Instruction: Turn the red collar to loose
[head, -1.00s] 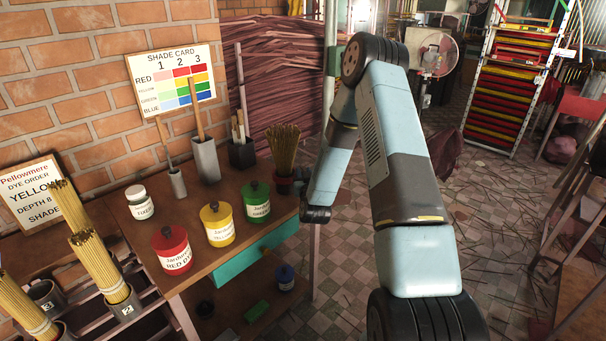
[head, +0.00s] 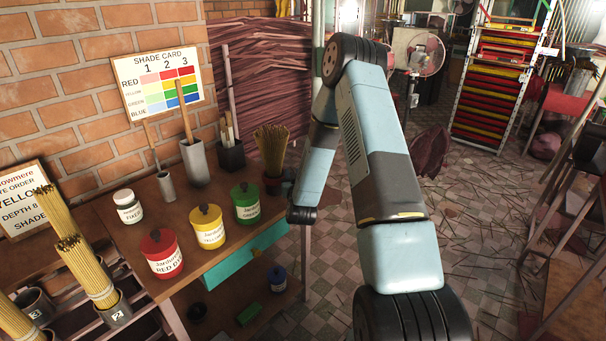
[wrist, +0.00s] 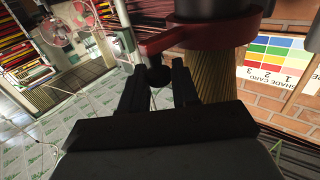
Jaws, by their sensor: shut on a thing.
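The red collar (wrist: 215,35) is a ring around the dark mouth of a pot, large at the top of the wrist view. A flat red lever sticks out from its left side and ends in a dark round knob (wrist: 158,75). My gripper (wrist: 159,88) is shut on this knob, one black finger on each side. A bundle of tan incense sticks (wrist: 220,80) shows beyond the ring.
The wooden bench (head: 205,255) carries red (head: 162,255), yellow (head: 208,228) and green (head: 245,204) dye jars and a white jar (head: 127,207). A shade card (head: 157,85) hangs behind. Open tiled floor (head: 350,235) lies right of the bench.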

